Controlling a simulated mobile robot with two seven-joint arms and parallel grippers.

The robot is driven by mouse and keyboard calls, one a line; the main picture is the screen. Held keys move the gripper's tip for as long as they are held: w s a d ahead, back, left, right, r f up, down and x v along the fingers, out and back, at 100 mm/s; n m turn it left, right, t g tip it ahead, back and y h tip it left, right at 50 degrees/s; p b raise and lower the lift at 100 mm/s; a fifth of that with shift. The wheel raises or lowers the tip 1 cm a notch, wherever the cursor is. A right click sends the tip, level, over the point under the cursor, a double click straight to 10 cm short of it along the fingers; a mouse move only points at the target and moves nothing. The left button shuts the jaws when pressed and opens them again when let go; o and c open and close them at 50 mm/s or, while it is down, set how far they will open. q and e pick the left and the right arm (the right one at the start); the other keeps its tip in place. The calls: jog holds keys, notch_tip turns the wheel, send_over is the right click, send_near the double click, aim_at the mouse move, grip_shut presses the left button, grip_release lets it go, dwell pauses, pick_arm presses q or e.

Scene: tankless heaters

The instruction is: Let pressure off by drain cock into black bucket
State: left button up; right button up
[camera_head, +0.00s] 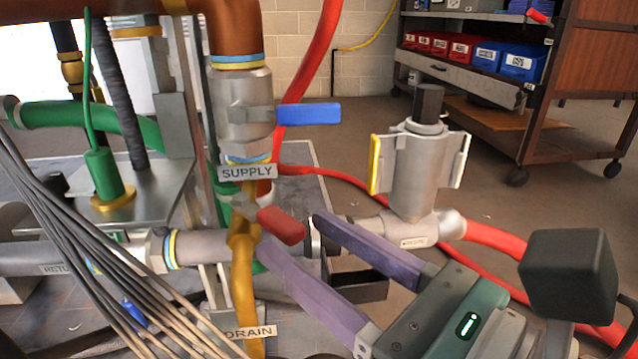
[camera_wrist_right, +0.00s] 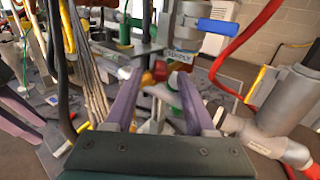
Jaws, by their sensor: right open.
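The drain cock's red handle (camera_head: 281,225) sits on the brass drain pipe (camera_head: 243,290), above a DRAIN label (camera_head: 250,332). My right gripper (camera_head: 291,232) is open, its two purple fingers on either side of the red handle. I cannot tell whether they touch it. In the right wrist view the red handle (camera_wrist_right: 160,70) shows between the fingertips (camera_wrist_right: 158,74). A dark, box-like container (camera_head: 358,284), likely the black bucket, is partly hidden behind the right fingers. At the left edge of the wrist view, purple finger-like parts (camera_wrist_right: 20,106) look like my left gripper.
A blue-handled SUPPLY valve (camera_head: 308,114) stands above the cock. A bundle of dark cables (camera_head: 100,240) crosses the left. A grey valve body (camera_head: 415,175) and red hoses (camera_head: 495,238) lie to the right. A shelf cart (camera_head: 480,75) stands behind, with open floor before it.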

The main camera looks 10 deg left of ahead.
jog(key=shift+v, duration=2.25)
